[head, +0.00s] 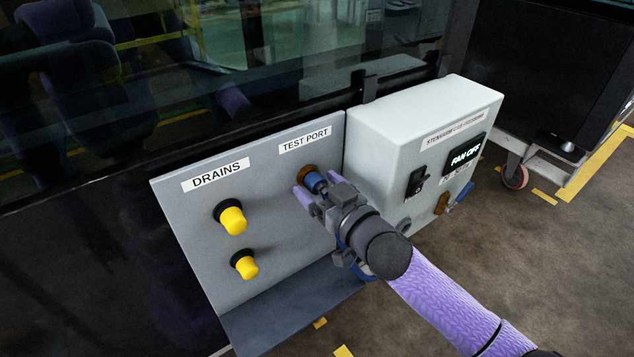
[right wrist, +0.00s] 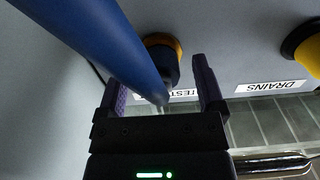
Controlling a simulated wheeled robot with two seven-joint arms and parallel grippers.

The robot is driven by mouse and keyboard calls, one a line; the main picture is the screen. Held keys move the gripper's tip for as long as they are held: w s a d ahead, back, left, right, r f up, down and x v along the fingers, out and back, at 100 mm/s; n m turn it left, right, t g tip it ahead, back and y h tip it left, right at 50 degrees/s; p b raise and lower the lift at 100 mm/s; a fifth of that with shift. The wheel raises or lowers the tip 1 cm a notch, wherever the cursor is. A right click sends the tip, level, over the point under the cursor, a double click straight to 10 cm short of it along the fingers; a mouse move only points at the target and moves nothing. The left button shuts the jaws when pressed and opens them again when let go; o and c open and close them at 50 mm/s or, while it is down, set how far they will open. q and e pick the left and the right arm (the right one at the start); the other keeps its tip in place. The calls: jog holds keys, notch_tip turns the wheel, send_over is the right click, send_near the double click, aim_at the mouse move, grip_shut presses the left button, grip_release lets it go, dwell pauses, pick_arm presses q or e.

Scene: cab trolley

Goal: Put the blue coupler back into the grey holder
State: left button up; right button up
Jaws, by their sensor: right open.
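The blue coupler (head: 315,183) sits at the brass-coloured test port (head: 306,172) on the grey panel. In the right wrist view its dark body (right wrist: 170,68) stands against the port's brass ring (right wrist: 160,40). My right gripper (head: 319,190) is open, with its fingers on either side of the coupler; I cannot tell whether they touch it. In the right wrist view, the gripper (right wrist: 208,82) has a wide gap, and a thick blue hose (right wrist: 100,45) crosses close to the camera. A grey round fitting (head: 404,225) on the white box may be the holder; my gripper partly hides that area. My left gripper is out of view.
The panel (head: 265,205) carries two yellow drain knobs (head: 232,220) left of the port. Open floor lies in front.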

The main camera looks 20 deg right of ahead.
dwell(0.4)
grip_shut()
dwell(0.4)
jog(key=shift+s+p, duration=0.1)
jog(key=shift+p, duration=0.25)
jog(key=p+v, duration=0.2)
jog(key=v, duration=0.4)
dwell(0.8)
